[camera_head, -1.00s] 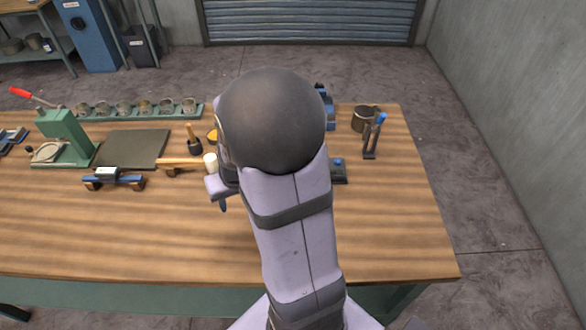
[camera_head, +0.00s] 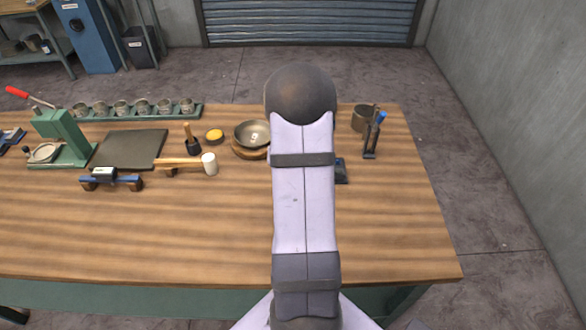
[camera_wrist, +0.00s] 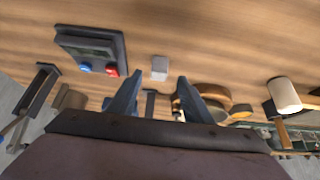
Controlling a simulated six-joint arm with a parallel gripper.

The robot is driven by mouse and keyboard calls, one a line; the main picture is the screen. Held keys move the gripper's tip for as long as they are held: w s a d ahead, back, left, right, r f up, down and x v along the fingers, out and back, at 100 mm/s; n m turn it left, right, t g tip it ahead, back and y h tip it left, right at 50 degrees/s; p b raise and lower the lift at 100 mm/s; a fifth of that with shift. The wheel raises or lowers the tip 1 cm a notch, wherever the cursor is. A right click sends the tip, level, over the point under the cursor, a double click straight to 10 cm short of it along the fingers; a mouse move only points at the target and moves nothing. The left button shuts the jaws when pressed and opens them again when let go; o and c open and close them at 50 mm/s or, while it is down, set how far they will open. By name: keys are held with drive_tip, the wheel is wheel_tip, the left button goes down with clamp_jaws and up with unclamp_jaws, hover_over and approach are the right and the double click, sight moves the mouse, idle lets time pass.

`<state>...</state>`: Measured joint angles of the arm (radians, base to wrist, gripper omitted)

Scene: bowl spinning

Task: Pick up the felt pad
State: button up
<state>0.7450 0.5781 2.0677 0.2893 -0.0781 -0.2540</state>
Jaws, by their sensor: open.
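A small pale grey block (camera_wrist: 159,68) lies on the wooden bench in the wrist view. It may be the felt pad, but I cannot tell for certain. My gripper (camera_wrist: 155,82) is open and empty, with its two blue-grey fingers apart. The block shows just beyond the fingertips, roughly between them, and nothing is held. In the head view my arm hides the gripper and the block.
A dark box (camera_wrist: 91,48) with a red and a blue button is left of the block in the wrist view. A metal bowl (camera_head: 252,132), a mallet (camera_head: 209,164) and a dark mat (camera_head: 128,148) lie left of my arm. The bench front is clear.

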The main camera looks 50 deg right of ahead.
drive_tip(key=shift+d+p+x, duration=0.2)
drive_tip(key=shift+p+x, duration=0.1)
drive_tip(key=shift+x, duration=2.25)
drive_tip(key=shift+r, duration=0.1)
clamp_jaws()
